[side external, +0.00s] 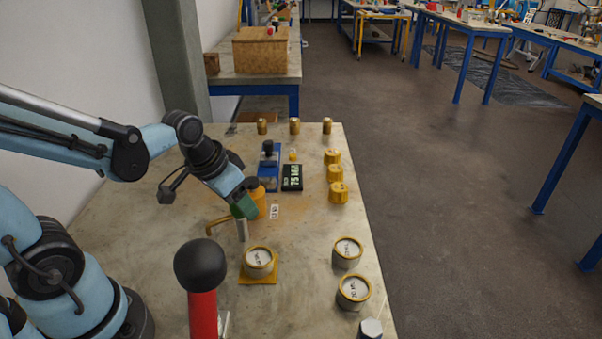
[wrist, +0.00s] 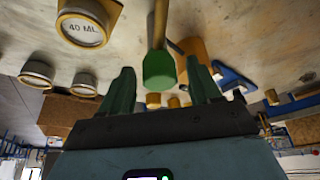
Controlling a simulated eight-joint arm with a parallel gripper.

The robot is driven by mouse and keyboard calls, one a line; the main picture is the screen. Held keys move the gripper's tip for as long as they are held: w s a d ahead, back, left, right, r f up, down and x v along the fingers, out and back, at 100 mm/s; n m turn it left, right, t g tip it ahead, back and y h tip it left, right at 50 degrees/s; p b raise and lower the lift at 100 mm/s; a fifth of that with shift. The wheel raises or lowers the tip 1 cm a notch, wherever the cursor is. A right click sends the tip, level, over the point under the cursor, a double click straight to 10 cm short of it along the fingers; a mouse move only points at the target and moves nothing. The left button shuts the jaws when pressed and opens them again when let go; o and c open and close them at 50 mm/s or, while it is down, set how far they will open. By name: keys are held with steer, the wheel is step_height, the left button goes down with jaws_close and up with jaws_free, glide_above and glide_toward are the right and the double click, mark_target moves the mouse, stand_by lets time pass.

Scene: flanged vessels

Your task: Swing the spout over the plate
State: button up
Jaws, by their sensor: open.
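The spout is a bent brass pipe (side external: 216,221) reaching left from an orange body (side external: 257,197). In the wrist view, a green cap (wrist: 159,68) sits between my fingers, with a pale stem beyond it. My gripper (side external: 243,207) is open around the cap. Gaps show at both sides, so it is not clamped. The yellow plate (side external: 272,279) lies nearer the side camera than the spout and carries a round vessel (side external: 258,262) with a yellow rim. The wrist view shows this vessel, labelled 40 ML (wrist: 82,29). The spout's outlet is not over the plate.
Two more rimmed vessels (side external: 347,252) (side external: 353,291) stand at the table's right. Several yellow weights (side external: 335,175) and a dark display (side external: 292,177) stand farther back. A red post with a black ball (side external: 201,264) stands in the foreground. The table between spout and plate is clear.

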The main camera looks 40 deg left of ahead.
steer(key=shift+f, duration=0.1)
jaws_close()
stand_by(0.4)
steer(key=n+y, duration=0.1)
steer(key=n, duration=0.2)
steer(key=shift+n+y, duration=0.3)
steer(key=shift+n, duration=0.1)
steer(key=n, duration=0.2)
steer(key=n+g+y, duration=0.1)
steer(key=n, duration=0.1)
steer(key=shift+w+n+y, duration=0.1)
steer(key=shift+n+y, duration=0.2)
steer(key=n, duration=0.2)
steer(key=n+g, duration=0.1)
steer(key=n, duration=0.1)
steer(key=shift+n+g+y, duration=0.3)
steer(key=shift+y, duration=0.1)
steer(key=shift+n+g+y, duration=0.3)
steer(key=shift+n+g, duration=0.4)
steer(key=shift+n, duration=1.2)
